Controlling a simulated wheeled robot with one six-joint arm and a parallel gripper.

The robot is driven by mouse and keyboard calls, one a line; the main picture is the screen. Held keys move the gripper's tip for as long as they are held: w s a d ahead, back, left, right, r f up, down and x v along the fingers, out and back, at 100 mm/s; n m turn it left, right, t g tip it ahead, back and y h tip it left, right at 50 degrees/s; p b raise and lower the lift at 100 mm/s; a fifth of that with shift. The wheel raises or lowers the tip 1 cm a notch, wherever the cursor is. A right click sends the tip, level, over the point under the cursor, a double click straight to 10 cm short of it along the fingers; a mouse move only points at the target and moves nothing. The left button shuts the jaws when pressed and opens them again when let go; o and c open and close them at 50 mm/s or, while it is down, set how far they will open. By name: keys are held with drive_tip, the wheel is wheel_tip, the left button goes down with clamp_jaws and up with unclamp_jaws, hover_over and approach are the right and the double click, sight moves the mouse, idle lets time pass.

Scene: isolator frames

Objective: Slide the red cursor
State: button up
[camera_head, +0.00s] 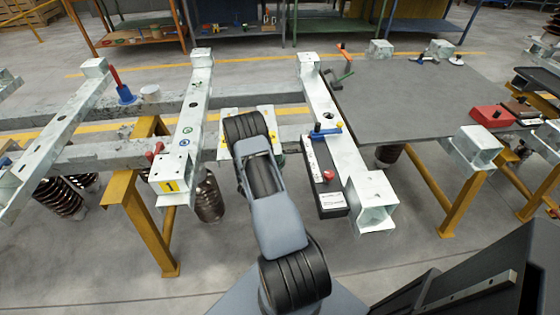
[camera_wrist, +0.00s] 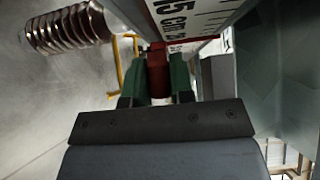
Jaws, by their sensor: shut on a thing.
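The red cursor (camera_wrist: 157,68) is in the middle of the wrist view, at the lower edge of a white scale (camera_wrist: 178,12) with black markings and "15 cm" lettering. The green fingers of my gripper (camera_wrist: 157,85) stand on both sides of the cursor and are shut on it. Part of the scale is cut off by the picture's edge. In the head view my own arm hides the gripper and the cursor. A white panel with yellow marks (camera_head: 266,112) shows behind the arm there.
A pale beam marked 1 (camera_head: 190,125) is to the left. A dark grey plate (camera_head: 420,95) lies at right. Brown ribbed insulators (camera_head: 209,200) hang below the frame.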

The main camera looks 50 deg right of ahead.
clamp_jaws()
drive_tip(key=shift+s+d, duration=0.15)
drive_tip(key=shift+d, duration=0.05)
drive_tip(key=o, duration=0.6)
unclamp_jaws()
drive_tip(key=shift+a, duration=0.1)
drive_tip(key=s+a, duration=0.1)
drive_tip(key=a, duration=1.2)
drive_tip(key=shift+a, duration=0.3)
